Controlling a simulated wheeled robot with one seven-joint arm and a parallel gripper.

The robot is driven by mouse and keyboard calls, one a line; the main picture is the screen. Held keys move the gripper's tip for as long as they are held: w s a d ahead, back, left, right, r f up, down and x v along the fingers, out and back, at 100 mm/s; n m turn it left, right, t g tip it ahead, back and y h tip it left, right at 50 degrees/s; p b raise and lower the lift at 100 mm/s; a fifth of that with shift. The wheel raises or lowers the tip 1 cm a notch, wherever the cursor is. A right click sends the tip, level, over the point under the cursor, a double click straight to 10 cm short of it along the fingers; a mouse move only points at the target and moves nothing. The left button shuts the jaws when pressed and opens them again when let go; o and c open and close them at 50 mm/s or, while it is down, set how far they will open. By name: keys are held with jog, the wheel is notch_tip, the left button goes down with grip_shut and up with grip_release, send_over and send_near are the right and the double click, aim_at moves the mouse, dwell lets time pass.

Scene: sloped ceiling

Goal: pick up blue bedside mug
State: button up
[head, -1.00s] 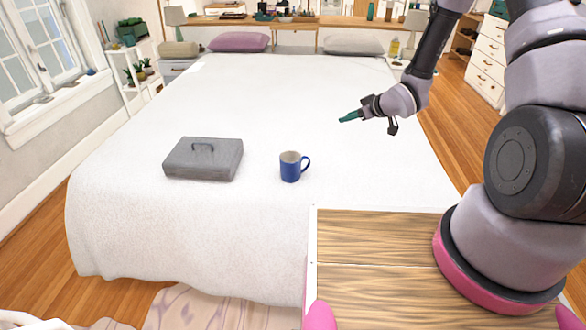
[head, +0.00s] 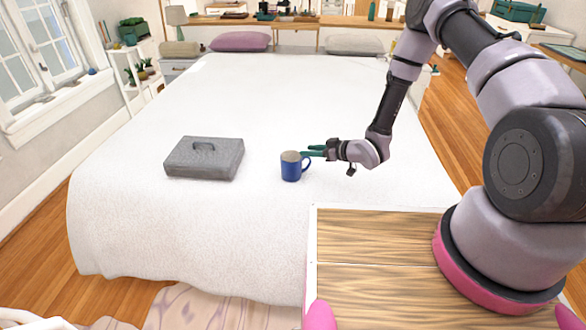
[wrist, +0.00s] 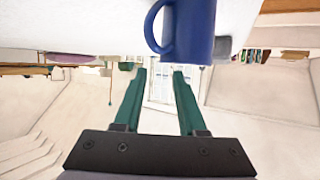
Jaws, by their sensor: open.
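The blue mug (head: 291,168) stands upright on the white bed, its handle toward the right in the head view. My gripper (head: 312,151) is at the mug's right, close to the handle and rim, with its green fingers pointing left. In the wrist view the mug (wrist: 195,30) is at the top, and its handle hangs above the gap between the fingers. My gripper (wrist: 160,72) is open there, with nothing between its fingertips. I cannot tell whether a finger touches the mug.
A grey box with a handle (head: 203,158) lies on the bed left of the mug. The white bed (head: 240,95) is otherwise clear around them. Pillows (head: 238,42) lie at the far end. A window (head: 48,50) is at the left.

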jog(key=x, duration=0.4)
jog(key=shift+a+f, duration=0.1)
jog(key=shift+f, duration=0.05)
grip_shut()
dwell(1.2)
